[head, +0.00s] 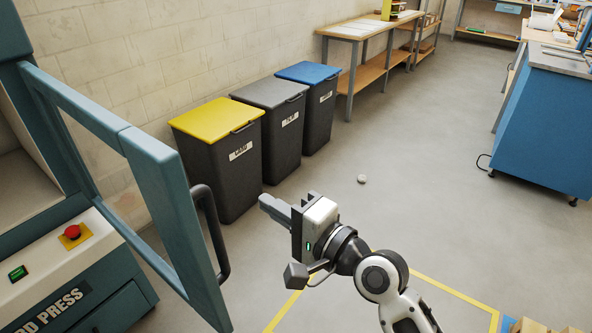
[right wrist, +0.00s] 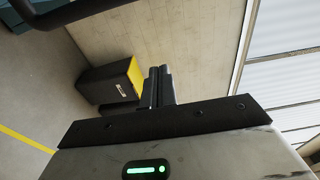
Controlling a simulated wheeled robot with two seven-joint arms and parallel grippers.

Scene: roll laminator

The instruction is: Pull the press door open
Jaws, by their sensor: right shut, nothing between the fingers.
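The press door (head: 168,220) is a teal frame at the left of the head view. It stands swung out from the press body (head: 60,235), so the press interior shows beside it. A black bar handle (head: 213,235) sits upright on the door's outer face. My right gripper (head: 268,204) is to the right of the handle, apart from it, with its fingers shut and empty and pointing left. In the right wrist view the shut fingers (right wrist: 160,86) show at the middle, and a dark bar, likely the handle (right wrist: 82,12), crosses the top left corner. My left gripper is not in view.
Three bins with yellow (head: 216,118), grey (head: 270,92) and blue (head: 308,72) lids stand along the wall behind the door. A red button (head: 72,232) and a green switch (head: 18,272) are on the press front. The floor (head: 400,185) right of my gripper is mostly clear.

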